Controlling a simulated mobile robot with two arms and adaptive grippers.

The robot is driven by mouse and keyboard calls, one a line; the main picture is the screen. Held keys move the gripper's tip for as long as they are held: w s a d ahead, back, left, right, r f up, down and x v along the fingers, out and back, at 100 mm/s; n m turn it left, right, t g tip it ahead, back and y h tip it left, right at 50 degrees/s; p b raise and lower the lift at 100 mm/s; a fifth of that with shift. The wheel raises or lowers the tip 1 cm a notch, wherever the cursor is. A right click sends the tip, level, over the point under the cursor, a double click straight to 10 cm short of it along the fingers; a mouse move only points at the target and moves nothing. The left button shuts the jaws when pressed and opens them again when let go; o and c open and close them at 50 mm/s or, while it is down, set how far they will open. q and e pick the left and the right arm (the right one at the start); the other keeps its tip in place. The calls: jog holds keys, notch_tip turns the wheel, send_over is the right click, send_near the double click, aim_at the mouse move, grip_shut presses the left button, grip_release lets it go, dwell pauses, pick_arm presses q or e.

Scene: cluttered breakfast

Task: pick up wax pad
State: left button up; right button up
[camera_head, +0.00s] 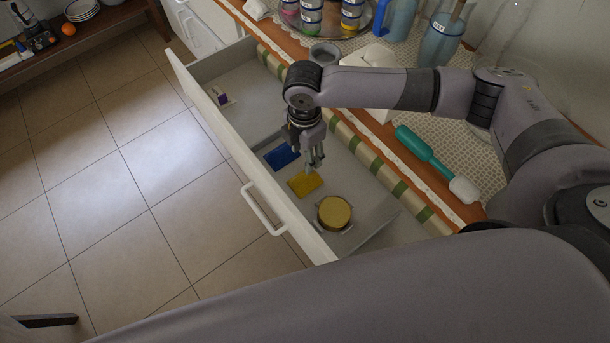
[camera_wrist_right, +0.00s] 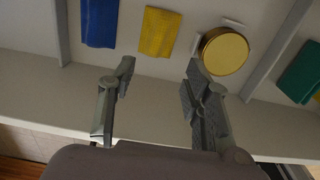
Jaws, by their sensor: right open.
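An open grey drawer (camera_head: 229,140) holds a flat yellow pad (camera_head: 306,184), a flat blue pad (camera_head: 281,157) and a round gold tin (camera_head: 334,212). I cannot tell for sure which one is the wax pad. My right gripper (camera_head: 315,165) is open and empty above the drawer, close to the yellow pad. In the right wrist view, the open fingers (camera_wrist_right: 160,80) point toward the yellow pad (camera_wrist_right: 159,32). The blue pad (camera_wrist_right: 100,22) is to its left and the gold tin (camera_wrist_right: 225,51) to its right. My left gripper is out of view.
The drawer's front wall with a white handle (camera_head: 264,208) and its dividers stand around the pads. A small purple-and-white item (camera_head: 221,97) lies in another compartment. A green item (camera_wrist_right: 300,74) shows beyond a divider.

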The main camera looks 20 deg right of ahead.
send_over(305, 176)
notch_tip(305, 176, down, 4)
jog(key=shift+s+a+f, duration=0.1)
jog(key=shift+s, duration=0.05)
notch_tip(305, 176, down, 3)
jog(key=shift+r, duration=0.15)
jog(key=shift+f, duration=0.2)
notch_tip(305, 176, down, 5)
jog(key=shift+r, duration=0.1)
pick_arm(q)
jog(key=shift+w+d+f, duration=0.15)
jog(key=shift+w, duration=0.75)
pick_arm(e)
jog(key=shift+c, duration=0.2)
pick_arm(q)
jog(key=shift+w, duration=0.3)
pick_arm(e)
jog(key=shift+w, duration=0.2)
grip_shut()
